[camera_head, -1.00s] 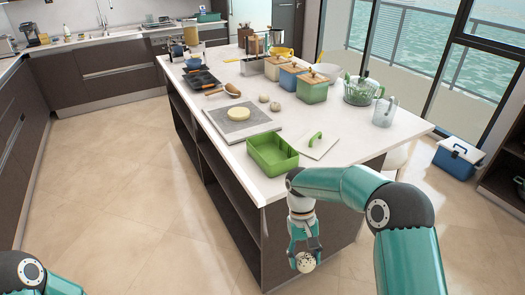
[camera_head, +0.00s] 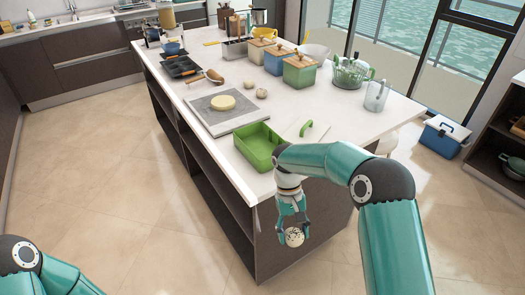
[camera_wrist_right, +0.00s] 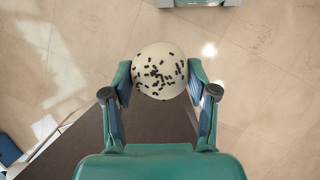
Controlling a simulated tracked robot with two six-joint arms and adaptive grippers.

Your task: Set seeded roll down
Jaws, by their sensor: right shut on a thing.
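A pale round seeded roll (camera_head: 294,237) with dark seeds is held between the fingers of my right gripper (camera_head: 293,222). In the right wrist view the seeded roll (camera_wrist_right: 159,71) sits between both fingertips of the right gripper (camera_wrist_right: 159,82), with floor beyond it. The roll is in front of the near end of the island, below its countertop (camera_head: 345,142). My left arm shows at the lower left corner of the head view; its gripper is out of the picture.
A green open bin (camera_head: 258,147) stands at the near edge of the countertop, beside a lid with a green handle (camera_head: 307,129). A grey board (camera_head: 223,117) bears a pale dough disc (camera_head: 223,102). Two dough balls (camera_head: 250,93), canisters (camera_head: 300,74) and a glass jug (camera_head: 377,96) stand behind.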

